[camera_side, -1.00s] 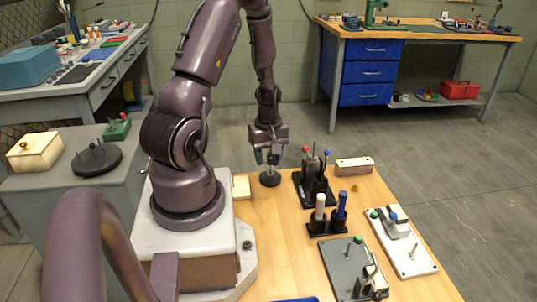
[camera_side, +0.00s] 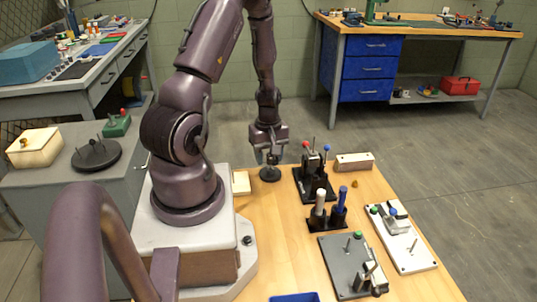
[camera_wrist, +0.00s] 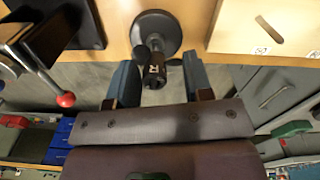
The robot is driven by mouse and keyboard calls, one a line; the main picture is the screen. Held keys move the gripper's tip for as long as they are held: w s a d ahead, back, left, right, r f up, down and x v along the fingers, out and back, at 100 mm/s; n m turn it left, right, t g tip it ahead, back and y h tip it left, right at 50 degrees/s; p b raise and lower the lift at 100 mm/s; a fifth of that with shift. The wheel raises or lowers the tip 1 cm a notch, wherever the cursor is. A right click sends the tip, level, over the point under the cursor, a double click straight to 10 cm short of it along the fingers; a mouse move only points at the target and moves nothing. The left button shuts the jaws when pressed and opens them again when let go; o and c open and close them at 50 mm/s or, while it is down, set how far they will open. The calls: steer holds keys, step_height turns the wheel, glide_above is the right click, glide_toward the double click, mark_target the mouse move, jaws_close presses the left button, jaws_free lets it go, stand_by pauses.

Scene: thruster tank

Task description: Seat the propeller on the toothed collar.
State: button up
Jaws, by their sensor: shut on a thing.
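My gripper (camera_side: 270,160) points down near the far edge of the wooden bench, right above a dark round base (camera_side: 270,175). In the wrist view its two blue-grey fingers (camera_wrist: 158,64) stand on either side of a small dark part with pale lettering, which I take for the propeller (camera_wrist: 154,72). The gripper is shut on it. Dark rounded lobes show around its far end. Beyond it in the wrist view lies the grey disc of the round base (camera_wrist: 157,33). The toothed collar cannot be made out, and whether the propeller touches it I cannot tell.
A black fixture with red and blue knobs (camera_side: 314,182) stands close on the right. A pale box (camera_side: 240,182) lies left of the base. A cream block (camera_side: 354,161), a holder with white and blue handles (camera_side: 327,223) and two plates are further right.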

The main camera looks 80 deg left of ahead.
steer(key=shift+f, duration=0.25)
steer(key=shift+f, duration=0.4)
steer(key=shift+f, duration=0.35)
stand_by(0.3)
steer(key=o, duration=0.9)
steer(key=shift+o, duration=0.2)
step_height(320, 180, up, 17)
stand_by(0.8)
